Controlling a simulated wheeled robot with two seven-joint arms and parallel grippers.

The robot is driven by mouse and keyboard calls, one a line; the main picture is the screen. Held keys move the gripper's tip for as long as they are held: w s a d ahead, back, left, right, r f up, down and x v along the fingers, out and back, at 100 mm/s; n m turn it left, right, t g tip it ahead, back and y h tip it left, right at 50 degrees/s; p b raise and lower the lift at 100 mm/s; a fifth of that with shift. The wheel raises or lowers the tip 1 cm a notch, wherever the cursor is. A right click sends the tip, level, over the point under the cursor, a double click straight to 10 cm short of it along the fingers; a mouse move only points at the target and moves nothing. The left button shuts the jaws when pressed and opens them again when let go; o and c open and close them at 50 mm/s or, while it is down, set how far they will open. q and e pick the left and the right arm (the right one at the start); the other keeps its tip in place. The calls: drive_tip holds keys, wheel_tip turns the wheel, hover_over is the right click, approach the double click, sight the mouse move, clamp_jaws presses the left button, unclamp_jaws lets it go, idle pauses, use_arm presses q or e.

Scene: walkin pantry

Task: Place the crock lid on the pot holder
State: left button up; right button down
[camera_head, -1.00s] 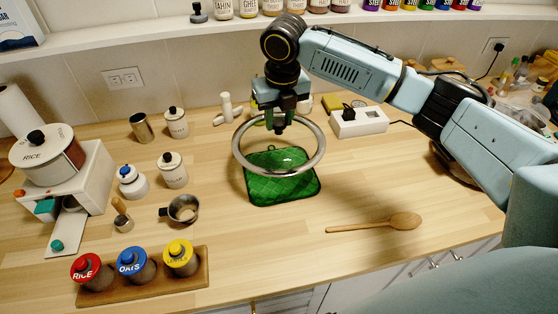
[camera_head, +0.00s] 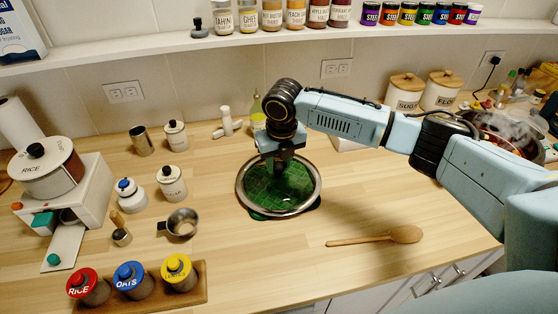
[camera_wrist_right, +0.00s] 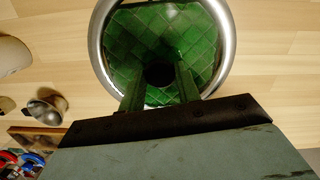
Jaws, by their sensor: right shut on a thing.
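The crock lid (camera_head: 305,205) is a round clear glass disc with a metal rim and a dark knob. The lid (camera_wrist_right: 222,25) also shows in the right wrist view, with the pot holder's green pattern seen through the glass and the fingers (camera_wrist_right: 159,80) at the dark knob. Whether the lid fully touches the pot holder is hard to tell. My left gripper is not in view.
A wooden spoon (camera_head: 375,237) lies to the right. A small metal cup (camera_head: 182,222) and white canisters (camera_head: 172,183) stand to the left. A wooden rack (camera_head: 195,292) holds jars with red, blue and yellow lids at the front left. The counter in front of the pot holder is clear.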

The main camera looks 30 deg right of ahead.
sight(281, 170)
drive_tip(key=c, duration=1)
unclamp_jaws()
wheel_tip(281, 170, up, 12)
drive_tip(key=s, duration=0.1)
drive_tip(key=shift+s+p, duration=0.25)
drive_tip(key=shift+p, duration=0.1)
